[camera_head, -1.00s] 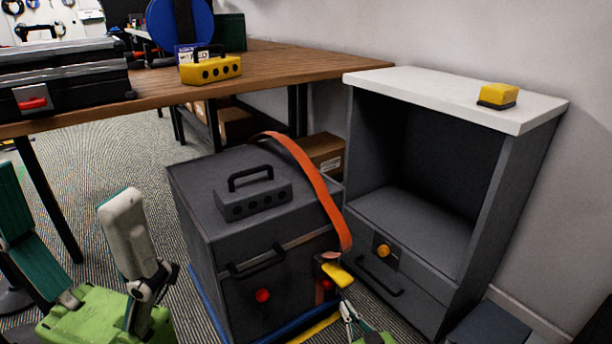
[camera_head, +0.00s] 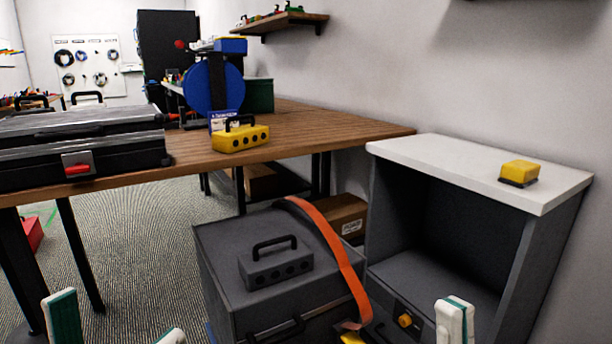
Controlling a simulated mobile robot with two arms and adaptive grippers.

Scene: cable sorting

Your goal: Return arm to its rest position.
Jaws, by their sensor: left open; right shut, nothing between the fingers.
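My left gripper (camera_head: 116,316) shows at the bottom left. Its two white and teal fingers stand wide apart with nothing between them, and its body is cut off. My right gripper (camera_head: 455,318) shows at the bottom right, in front of the grey cabinet. Its fingers are together with nothing held, and the rest of that arm is below the frame. An orange strap-like cable (camera_head: 331,250) drapes over the dark grey box (camera_head: 225,245). A yellow piece (camera_head: 352,338) shows at the cable's lower end, mostly cut off.
A dark block with a handle (camera_head: 275,267) sits on the grey box. The open-fronted cabinet (camera_head: 425,155) carries a yellow block (camera_head: 519,172). The wooden table (camera_head: 300,125) holds a black case (camera_head: 80,150), a yellow handled block (camera_head: 240,138) and a blue reel (camera_head: 205,90).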

